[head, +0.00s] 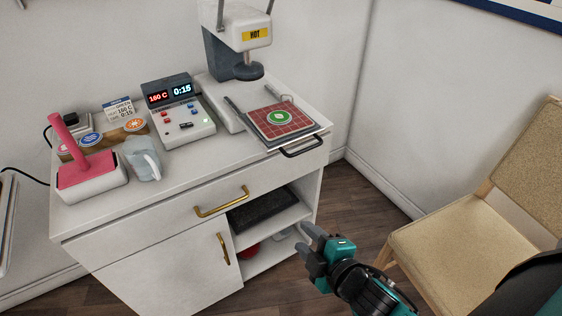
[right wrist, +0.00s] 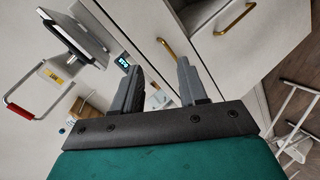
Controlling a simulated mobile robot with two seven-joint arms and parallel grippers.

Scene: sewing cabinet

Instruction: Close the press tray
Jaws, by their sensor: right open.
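The press tray (head: 259,137) is pulled out in front of the heat press (head: 240,40). It carries a red gridded cloth with a round green patch (head: 280,117). Its black handle (head: 302,149) sticks out past the cabinet's front edge. In the right wrist view, what looks like the tray (right wrist: 75,38) shows at the upper left, apart from my fingers. My right gripper (head: 305,243) is open and empty, low in front of the cabinet's open shelves, below the tray handle. It also shows in the right wrist view (right wrist: 160,85). My left gripper is not in view.
The white cabinet (head: 120,215) has a drawer with a brass handle (head: 222,202). A control box (head: 180,110), a grey pitcher (head: 143,160) and a pink-handled item (head: 88,175) stand on its top. A beige chair (head: 470,220) stands at right. Floor between is clear.

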